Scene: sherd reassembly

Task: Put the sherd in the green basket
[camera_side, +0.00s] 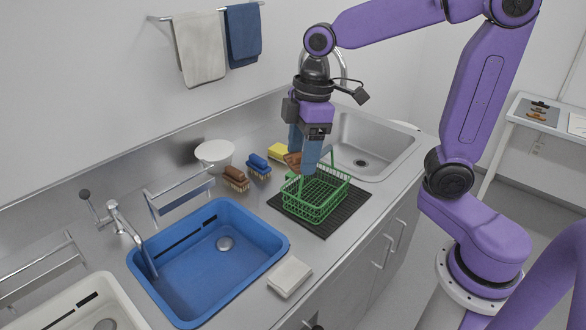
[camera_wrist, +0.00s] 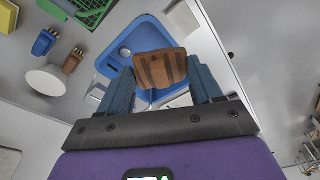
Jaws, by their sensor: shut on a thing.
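The sherd is a brown, curved piece with darker stripes (camera_wrist: 160,69). My gripper (camera_wrist: 158,82) is shut on it, one blue finger at each side. In the side view my gripper (camera_side: 305,160) points down, and the sherd (camera_side: 292,160) shows partly behind its fingers. The green basket (camera_side: 318,208) is a wire basket with a raised handle, standing on a dark ribbed mat. The sherd appears above the basket's back left rim in the side view; its exact height is unclear. In the wrist view the basket (camera_wrist: 92,8) is at the top left edge, partly cut off.
Left of the basket are a blue sink basin (camera_side: 205,255), a white bowl (camera_side: 214,152), a brown brush (camera_side: 236,178) and a blue brush (camera_side: 259,165). A yellow sponge (camera_side: 279,151) lies behind the basket. A steel sink (camera_side: 372,140) is behind right. A pale block (camera_side: 289,277) lies in front.

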